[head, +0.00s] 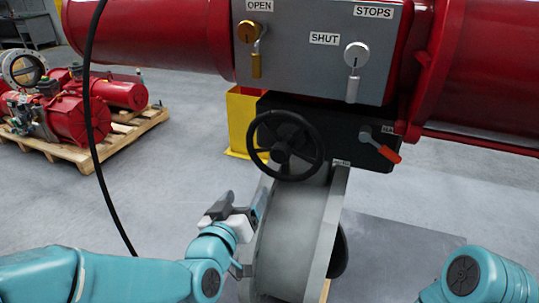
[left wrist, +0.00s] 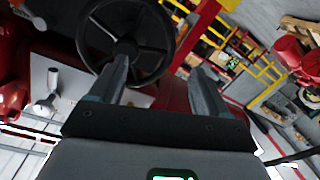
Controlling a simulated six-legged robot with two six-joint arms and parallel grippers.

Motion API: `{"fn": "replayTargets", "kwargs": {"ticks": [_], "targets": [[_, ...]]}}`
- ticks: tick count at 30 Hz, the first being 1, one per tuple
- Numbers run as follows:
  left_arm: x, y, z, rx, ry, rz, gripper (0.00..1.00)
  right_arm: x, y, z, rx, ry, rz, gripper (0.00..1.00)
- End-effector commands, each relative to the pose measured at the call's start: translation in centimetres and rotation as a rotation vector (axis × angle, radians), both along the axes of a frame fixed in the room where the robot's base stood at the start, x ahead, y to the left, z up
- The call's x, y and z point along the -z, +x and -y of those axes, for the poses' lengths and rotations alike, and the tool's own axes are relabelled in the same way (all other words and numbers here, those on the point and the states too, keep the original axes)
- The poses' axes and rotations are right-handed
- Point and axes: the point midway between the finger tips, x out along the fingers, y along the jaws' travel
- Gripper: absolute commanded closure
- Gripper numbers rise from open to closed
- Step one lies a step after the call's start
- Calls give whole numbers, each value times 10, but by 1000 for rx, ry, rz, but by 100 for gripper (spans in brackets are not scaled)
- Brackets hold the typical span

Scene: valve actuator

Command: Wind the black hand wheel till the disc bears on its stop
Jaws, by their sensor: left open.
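The black hand wheel (head: 285,146), with spokes and a small knob, faces me on a black gearbox above a grey valve body (head: 290,240). My left gripper (head: 240,203) is open and empty, below and left of the wheel. In the left wrist view the wheel (left wrist: 125,46) fills the upper left, and one finger of the gripper (left wrist: 158,64) overlaps its lower rim. I cannot tell whether it touches. A dark rounded edge (head: 341,254) shows right of the valve body, perhaps the disc. Two stops sit on the grey panel, brass (head: 249,34) and silver (head: 356,57). My right gripper is out of view.
A red-handled lever (head: 383,148) stands right of the wheel. Large red cylinders (head: 150,35) flank the panel. A black cable (head: 90,110) hangs at the left. A pallet (head: 95,140) with red actuators stands back left. Grey floor between is clear.

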Motion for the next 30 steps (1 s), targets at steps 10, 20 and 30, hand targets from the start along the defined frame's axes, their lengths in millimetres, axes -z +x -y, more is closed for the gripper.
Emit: {"fn": "replayTargets", "kwargs": {"ticks": [10,20,30], "targets": [[-38,-5,40,79,-22,86,23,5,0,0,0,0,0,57],[-38,65,62,76,-22,85,23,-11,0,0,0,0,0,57],[-37,127,80,73,-22,87,23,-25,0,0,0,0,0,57]]}}
